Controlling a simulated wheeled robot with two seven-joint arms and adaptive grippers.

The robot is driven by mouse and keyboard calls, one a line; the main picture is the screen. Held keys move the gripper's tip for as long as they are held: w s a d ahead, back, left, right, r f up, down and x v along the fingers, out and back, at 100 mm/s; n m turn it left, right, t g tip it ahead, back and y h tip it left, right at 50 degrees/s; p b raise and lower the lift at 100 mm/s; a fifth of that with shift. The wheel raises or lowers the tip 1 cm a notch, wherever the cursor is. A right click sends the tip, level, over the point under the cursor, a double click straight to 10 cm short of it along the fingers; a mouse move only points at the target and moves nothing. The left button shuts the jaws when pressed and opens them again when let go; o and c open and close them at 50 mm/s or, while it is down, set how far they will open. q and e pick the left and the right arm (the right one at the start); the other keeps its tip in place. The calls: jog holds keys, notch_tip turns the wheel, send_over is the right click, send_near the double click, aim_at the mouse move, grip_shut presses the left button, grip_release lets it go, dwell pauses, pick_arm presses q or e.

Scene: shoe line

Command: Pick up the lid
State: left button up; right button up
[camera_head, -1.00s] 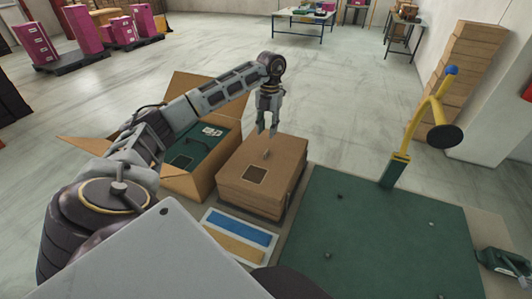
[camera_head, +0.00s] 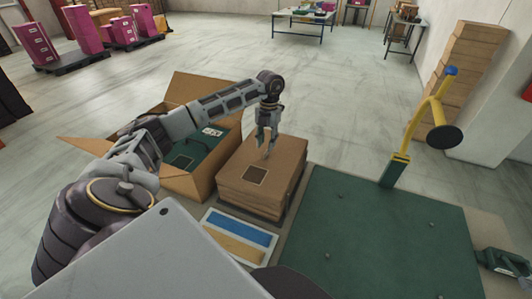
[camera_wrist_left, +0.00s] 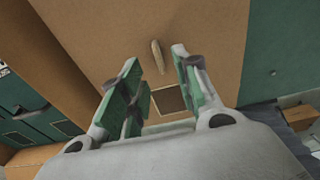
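The lid is the top brown cardboard piece (camera_head: 285,163) of a stack beside the mat, with a dark-edged square mark on top. A small upright tab (camera_wrist_left: 157,58) stands on it, clear in the left wrist view. My left gripper (camera_head: 265,152) points down just above the lid. In the left wrist view its two green-padded fingers (camera_wrist_left: 160,75) are apart, and the tab shows in the gap beyond them. I cannot tell whether the fingers touch it.
An open cardboard box (camera_head: 185,192) with green boxes inside stands left of the stack. A tray (camera_head: 206,224) with blue and tan pieces lies in front. A green mat (camera_head: 380,235) lies to the right, with a yellow stand (camera_head: 396,172) at its back edge.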

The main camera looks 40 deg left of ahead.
aim_at(266, 152)
pick_arm(q)
notch_tip(266, 152, down, 4)
jog(key=shift+s+f+p, duration=0.1)
jog(key=shift+f+p, duration=0.05)
jog(key=shift+p, duration=0.15)
jog(key=shift+f, duration=0.35)
pick_arm(e)
jog(key=shift+w+a+r, duration=0.3)
jog(key=shift+w+a, duration=0.1)
jog(key=shift+a, duration=0.2)
pick_arm(q)
jog(key=c, duration=0.7)
grip_shut()
pick_arm(e)
jog(key=shift+s+d, duration=0.45)
jog(key=shift+s, duration=0.3)
